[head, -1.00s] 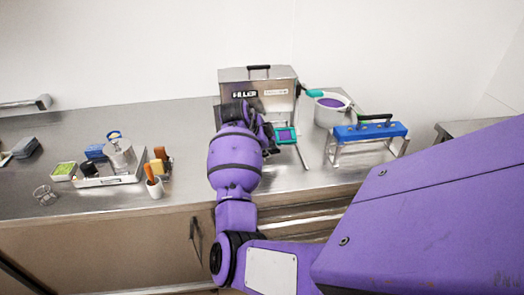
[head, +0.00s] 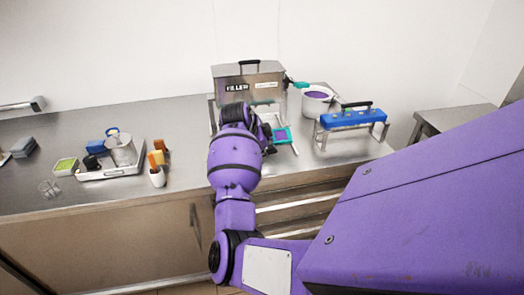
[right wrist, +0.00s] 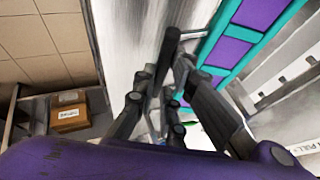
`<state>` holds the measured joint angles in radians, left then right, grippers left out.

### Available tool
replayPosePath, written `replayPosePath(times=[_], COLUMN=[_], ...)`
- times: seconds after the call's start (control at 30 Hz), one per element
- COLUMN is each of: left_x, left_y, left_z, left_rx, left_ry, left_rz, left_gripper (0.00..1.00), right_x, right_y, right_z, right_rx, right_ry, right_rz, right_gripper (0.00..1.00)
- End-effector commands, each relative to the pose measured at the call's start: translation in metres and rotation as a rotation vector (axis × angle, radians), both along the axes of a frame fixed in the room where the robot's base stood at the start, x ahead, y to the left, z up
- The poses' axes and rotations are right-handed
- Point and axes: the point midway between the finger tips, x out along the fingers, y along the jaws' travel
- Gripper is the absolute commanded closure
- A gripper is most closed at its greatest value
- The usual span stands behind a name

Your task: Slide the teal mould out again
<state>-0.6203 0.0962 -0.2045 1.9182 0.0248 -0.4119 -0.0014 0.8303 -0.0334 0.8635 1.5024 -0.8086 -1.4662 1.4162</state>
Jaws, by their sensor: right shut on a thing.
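The teal mould (head: 281,136), with purple filling in its compartments, lies at the front right of the steel filler (head: 249,88) on the counter. In the right wrist view the mould (right wrist: 229,52) shows at the upper right as a teal frame around purple blocks. My right gripper (head: 268,132) is at the mould's left side, mostly hidden behind its own wrist in the head view. In the right wrist view its fingers (right wrist: 163,92) are shut on a thin part beside the mould; the exact contact is hard to see. My left gripper is not in view.
Right of the filler stand a white pot (head: 318,101) of purple mix and a blue block with a black handle (head: 352,118) on a metal rack. The counter front is clear.

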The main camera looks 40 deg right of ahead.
Motion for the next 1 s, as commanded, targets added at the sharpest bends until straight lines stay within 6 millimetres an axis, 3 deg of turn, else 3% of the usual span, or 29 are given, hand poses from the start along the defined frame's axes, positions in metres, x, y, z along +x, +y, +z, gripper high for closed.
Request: replayPosePath(times=[0.2, 0.23, 0.37, 0.77, 1.0], left_x=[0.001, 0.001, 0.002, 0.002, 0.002], left_y=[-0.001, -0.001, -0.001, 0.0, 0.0], left_z=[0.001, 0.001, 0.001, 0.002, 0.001], left_rx=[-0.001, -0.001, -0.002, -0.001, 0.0], left_ry=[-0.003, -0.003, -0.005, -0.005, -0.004], left_rz=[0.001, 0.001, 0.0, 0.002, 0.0], left_gripper=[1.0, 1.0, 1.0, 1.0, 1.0], right_x=[0.0, 0.001, 0.0, -0.001, -0.007], right_y=[-0.001, -0.001, 0.0, 0.004, 0.027], right_z=[0.002, 0.002, 0.001, 0.004, 0.042], right_rx=[-0.002, -0.002, -0.001, 0.001, 0.001], right_ry=[-0.002, -0.003, -0.002, 0.001, -0.004], right_rz=[0.0, 0.0, 0.0, 0.001, 0.001], right_gripper=[1.0, 0.85, 0.68, 0.67, 0.67])
